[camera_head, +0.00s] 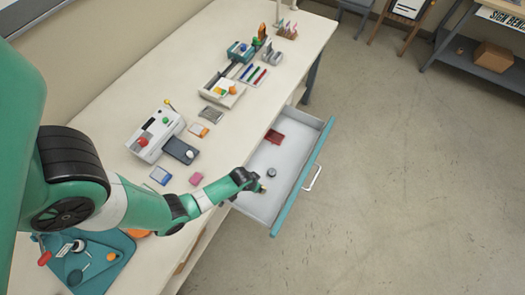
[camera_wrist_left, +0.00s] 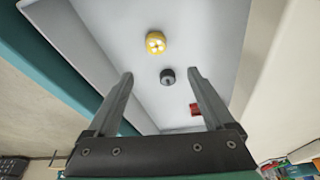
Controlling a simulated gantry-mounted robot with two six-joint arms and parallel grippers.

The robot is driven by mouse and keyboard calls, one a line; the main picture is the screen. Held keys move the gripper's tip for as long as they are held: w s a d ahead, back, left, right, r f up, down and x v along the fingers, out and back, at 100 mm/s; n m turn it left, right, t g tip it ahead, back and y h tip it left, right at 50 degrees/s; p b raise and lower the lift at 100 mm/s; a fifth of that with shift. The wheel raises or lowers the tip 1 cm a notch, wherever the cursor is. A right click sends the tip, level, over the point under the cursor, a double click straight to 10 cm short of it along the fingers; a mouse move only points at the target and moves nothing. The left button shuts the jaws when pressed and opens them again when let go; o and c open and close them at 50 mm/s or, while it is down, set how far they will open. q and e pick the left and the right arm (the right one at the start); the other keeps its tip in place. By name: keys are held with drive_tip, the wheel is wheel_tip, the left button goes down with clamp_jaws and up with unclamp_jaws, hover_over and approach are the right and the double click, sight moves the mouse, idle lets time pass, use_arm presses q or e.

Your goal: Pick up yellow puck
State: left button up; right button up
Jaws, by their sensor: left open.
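The yellow puck (camera_wrist_left: 155,42) lies on the white floor of the open drawer (camera_head: 262,206), beyond the fingertips in the wrist view. In the head view only a small yellowish bit shows at my gripper's tip. A dark grey puck (camera_head: 271,172) lies close by; it also shows between the finger lines in the wrist view (camera_wrist_left: 167,76). My left gripper (camera_head: 258,186) reaches over the drawer from the table side. In the wrist view its fingers (camera_wrist_left: 160,74) are apart with nothing held. My right gripper does not show.
A red item (camera_head: 275,137) lies at the drawer's far end. The drawer's teal front (camera_head: 305,175) and side walls enclose the space.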

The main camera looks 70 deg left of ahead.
use_arm(q)
drive_tip(key=b+x, duration=0.7)
drive_tip(key=shift+s+d, duration=0.25)
drive_tip(key=shift+d, duration=0.1)
drive_tip(key=b+x, duration=0.2)
drive_tip(key=x, duration=0.1)
drive_tip(key=b+x, duration=0.1)
drive_tip(key=shift+s+d+f, duration=0.1)
drive_tip(key=shift+d+f, duration=0.15)
drive_tip(key=shift+f, duration=0.05)
drive_tip(key=shift+f+b, duration=0.25)
drive_tip(key=shift+b, duration=0.1)
drive_tip(key=shift+c, duration=0.2)
clamp_jaws()
